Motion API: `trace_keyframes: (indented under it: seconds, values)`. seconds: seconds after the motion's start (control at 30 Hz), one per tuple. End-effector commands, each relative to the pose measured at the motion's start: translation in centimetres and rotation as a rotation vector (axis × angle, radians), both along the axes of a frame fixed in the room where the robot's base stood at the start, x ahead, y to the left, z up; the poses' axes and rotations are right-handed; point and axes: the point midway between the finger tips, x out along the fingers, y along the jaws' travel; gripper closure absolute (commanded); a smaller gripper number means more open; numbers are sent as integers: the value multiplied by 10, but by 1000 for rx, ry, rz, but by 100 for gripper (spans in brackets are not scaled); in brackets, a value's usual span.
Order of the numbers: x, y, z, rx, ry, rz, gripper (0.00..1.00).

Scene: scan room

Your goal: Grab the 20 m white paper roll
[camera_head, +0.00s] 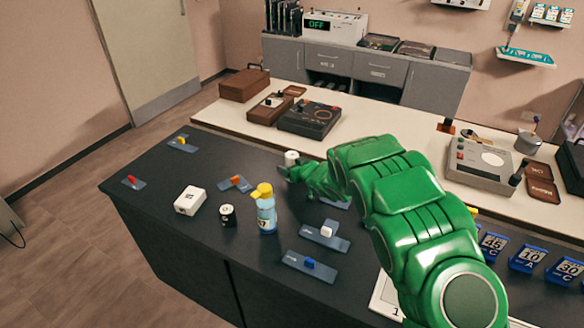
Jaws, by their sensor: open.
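A small white roll (291,158) stands on the dark table, partly hidden by my green gripper. Its print is too small to read. My gripper (289,173) is open, low over the table and right at the near side of the roll. I cannot tell whether the fingers touch the roll or reach around it. My green arm comes in from the lower right and hides part of the table.
Small plates with coloured pieces (311,266) lie around. Behind is a pale bench (258,134) with devices (310,120).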

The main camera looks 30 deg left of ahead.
Motion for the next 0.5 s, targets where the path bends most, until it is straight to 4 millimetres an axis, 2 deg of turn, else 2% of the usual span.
trace_keyframes:
  seconds: [0.27,0.5]
  values:
    - [1,2,-1,-1,0,-1,20]
    - [1,2,0,0,0,-1,57]
